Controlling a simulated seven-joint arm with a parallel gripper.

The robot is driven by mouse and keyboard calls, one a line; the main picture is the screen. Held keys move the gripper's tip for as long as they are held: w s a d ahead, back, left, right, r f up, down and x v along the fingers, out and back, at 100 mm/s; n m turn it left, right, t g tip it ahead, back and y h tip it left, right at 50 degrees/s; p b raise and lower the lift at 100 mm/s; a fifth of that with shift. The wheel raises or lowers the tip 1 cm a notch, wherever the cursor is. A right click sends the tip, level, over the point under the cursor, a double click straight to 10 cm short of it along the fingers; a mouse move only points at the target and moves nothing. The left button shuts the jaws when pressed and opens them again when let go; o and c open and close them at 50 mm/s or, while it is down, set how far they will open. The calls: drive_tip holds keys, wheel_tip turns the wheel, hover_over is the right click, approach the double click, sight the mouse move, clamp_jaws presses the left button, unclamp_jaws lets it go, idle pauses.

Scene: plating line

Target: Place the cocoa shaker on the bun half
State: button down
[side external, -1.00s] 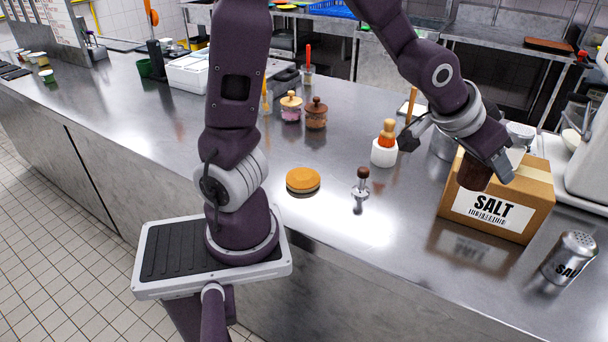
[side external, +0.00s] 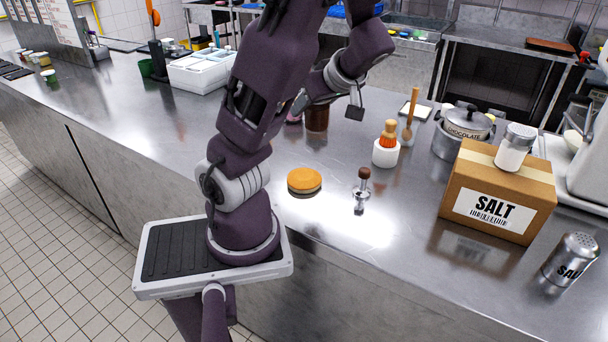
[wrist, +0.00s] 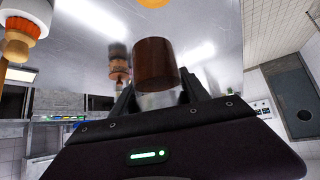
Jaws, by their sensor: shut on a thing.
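The bun half (side external: 304,180) is an orange-brown round lying on the steel counter near its front edge, with nothing on it. My gripper (wrist: 160,98) is shut on the cocoa shaker (wrist: 156,62), a dark brown cylinder with a pale metallic part between the fingers. In the side view my arm hides most of the gripper. A dark brown shape under it there overlaps the spot of a brown jar, so I cannot tell which of the two shows. The gripper is behind the bun half, not over it.
A tamper (side external: 362,188) stands right of the bun half. Behind it are a brush in a white holder (side external: 385,152) and a chocolate pot (side external: 463,135). A salt box (side external: 500,195) bears a white-bodied shaker (side external: 514,148).

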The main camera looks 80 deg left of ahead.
drive_tip(key=s+a+r+n+g, duration=0.1)
drive_tip(key=s+r+n, duration=0.1)
drive_tip(key=s, duration=0.1)
hover_over(299, 171)
wheel_tip(299, 171, down, 5)
drive_tip(key=shift+h, duration=0.3)
wheel_tip(299, 171, down, 10)
drive_tip(key=shift+f, duration=0.25)
drive_tip(key=c, duration=0.6)
unclamp_jaws()
drive_tip(key=shift+o, duration=0.2)
